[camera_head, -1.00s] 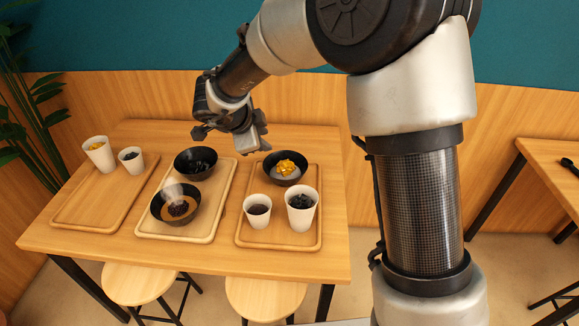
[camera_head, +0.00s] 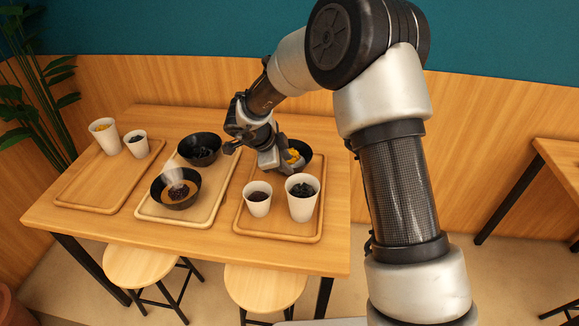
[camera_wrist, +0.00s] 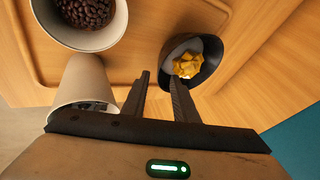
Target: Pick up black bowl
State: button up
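A black bowl (camera_head: 306,153) with yellow topping stands on the right tray, partly hidden behind my gripper (camera_head: 270,158). A second black bowl (camera_head: 200,148) with dark contents and a third, steaming black bowl (camera_head: 176,190) with brown filling stand on the middle tray.
Two white cups, one smaller (camera_head: 257,199) and one larger (camera_head: 302,200), stand on the right tray (camera_head: 280,232), close in front of my gripper. The left tray (camera_head: 85,190) holds two white cups at its back. Bare table (camera_head: 325,170) lies right of the right tray.

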aim_at(296, 172)
jog(key=b+x, duration=0.2)
jog(key=x, duration=0.4)
jog(key=shift+a, duration=0.15)
grip_shut()
